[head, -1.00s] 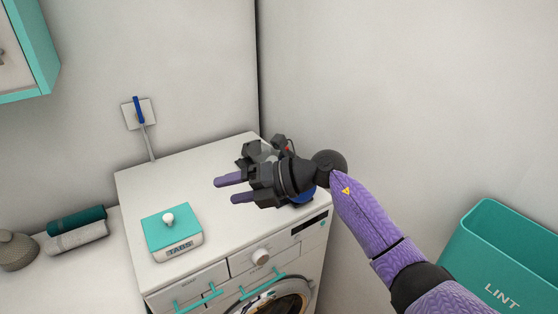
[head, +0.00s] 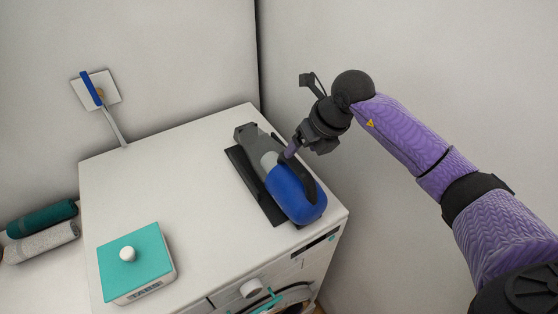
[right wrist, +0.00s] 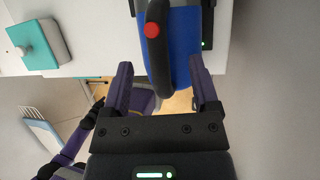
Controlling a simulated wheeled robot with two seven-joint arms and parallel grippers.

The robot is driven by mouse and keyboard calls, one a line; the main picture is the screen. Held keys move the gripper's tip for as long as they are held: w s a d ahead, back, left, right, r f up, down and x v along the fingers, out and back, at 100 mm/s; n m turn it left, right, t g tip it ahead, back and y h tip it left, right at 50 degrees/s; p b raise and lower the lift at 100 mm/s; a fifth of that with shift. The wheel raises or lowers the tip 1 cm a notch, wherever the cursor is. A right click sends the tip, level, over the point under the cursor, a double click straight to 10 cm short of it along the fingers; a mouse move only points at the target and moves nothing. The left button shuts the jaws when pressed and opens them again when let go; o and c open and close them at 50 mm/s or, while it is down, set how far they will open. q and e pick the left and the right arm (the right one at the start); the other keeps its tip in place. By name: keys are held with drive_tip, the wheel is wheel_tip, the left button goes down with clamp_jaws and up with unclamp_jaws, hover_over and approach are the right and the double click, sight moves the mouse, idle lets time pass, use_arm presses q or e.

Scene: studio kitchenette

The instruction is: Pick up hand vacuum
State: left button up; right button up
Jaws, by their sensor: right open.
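The hand vacuum (head: 293,190) has a blue body, a grey nozzle end and a black handle. It lies on a black base (head: 243,174) on the white washing machine top, near its right edge. My right gripper (head: 291,152) is open, with its visible finger at the vacuum's handle side. In the right wrist view the vacuum (right wrist: 183,45) shows ahead of the right gripper (right wrist: 161,70), its black handle with a red button between the lines of the two fingers. Whether a finger touches it I cannot tell. My left gripper does not show clearly.
A teal-lidded box (head: 135,262) with a white knob stands at the machine's front left. Rolled towels (head: 42,230) lie left of the machine. The wall is close on the right.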

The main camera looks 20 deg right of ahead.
sight(295, 159)
drive_tip(key=x, duration=0.4)
drive_tip(key=p+x, duration=0.1)
drive_tip(key=x, duration=0.1)
drive_tip(key=shift+s+a+f, duration=0.15)
drive_tip(key=shift+s+a, duration=0.05)
drive_tip(key=shift+s, duration=0.05)
clamp_jaws()
drive_tip(key=shift+w, duration=0.1)
